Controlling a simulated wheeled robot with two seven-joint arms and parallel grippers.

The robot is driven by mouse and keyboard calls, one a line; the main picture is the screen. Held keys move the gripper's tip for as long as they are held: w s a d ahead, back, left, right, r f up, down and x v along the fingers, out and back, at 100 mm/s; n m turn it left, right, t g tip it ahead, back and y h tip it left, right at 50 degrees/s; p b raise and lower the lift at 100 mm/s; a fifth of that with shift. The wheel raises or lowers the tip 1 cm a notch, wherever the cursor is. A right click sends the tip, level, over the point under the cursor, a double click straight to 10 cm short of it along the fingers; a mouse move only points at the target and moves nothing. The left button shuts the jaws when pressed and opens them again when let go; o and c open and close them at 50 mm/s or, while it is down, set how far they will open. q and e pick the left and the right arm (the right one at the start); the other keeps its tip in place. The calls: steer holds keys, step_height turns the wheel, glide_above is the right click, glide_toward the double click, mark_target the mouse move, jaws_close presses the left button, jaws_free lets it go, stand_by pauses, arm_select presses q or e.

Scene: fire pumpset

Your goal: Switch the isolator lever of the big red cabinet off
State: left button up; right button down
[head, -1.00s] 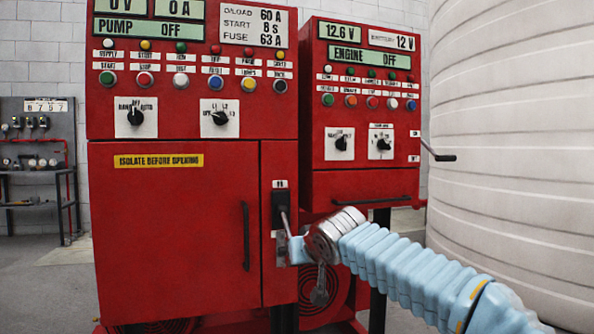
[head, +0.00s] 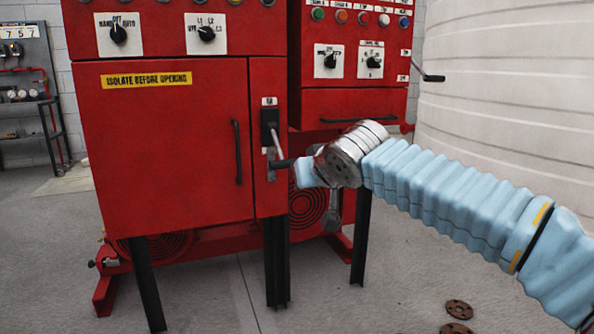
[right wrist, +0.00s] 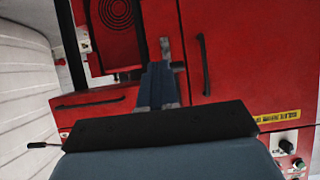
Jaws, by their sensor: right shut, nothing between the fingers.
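The big red cabinet (head: 165,150) stands at left-centre in the head view, its door shut. Its isolator is a black plate (head: 270,117) on the narrow strip right of the door. The grey isolator lever (head: 276,146) slants downward from the plate. My right gripper (head: 284,164) is shut and empty, at the lever's lower end; whether they touch I cannot tell. In the right wrist view, turned over, my shut fingers (right wrist: 156,85) reach towards the cabinet front, with a grey metal piece, likely the lever, at their tips. My left gripper is not in view.
A second red cabinet (head: 345,104) stands to the right, behind my right arm. A large white ribbed tank (head: 510,95) fills the right side. The door handle (head: 237,152) is just left of the isolator. Dark legs stand on open grey floor, with rusty discs (head: 459,309) at lower right.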

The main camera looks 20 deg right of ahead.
steer(key=s, duration=0.3)
steer(key=shift+s+f, duration=0.3)
steer(key=shift+f, duration=0.05)
steer(key=shift+d, duration=0.1)
steer(key=w+a+f+n+g+y, duration=0.1)
steer(key=w+a+f+g, duration=0.15)
steer(key=f, duration=0.65)
steer(key=w+a+f+g+y, duration=0.1)
steer(key=w+a+f, duration=0.15)
steer(key=f, duration=0.75)
steer(key=s+a+f+g+y, duration=0.1)
steer(key=s+a+f+g, duration=0.1)
steer(key=f, duration=0.9)
steer(key=s+a+f+g, duration=0.1)
steer(key=s+a+f, duration=0.1)
steer(key=f, duration=0.8)
steer(key=s+f+m+g, duration=0.4)
steer(key=s+f+g, duration=0.1)
steer(key=s+f, duration=1.85)
step_height(320, 180, up, 15)
steer(key=p, duration=1.5)
steer(key=shift+w+a+n+y, duration=0.4)
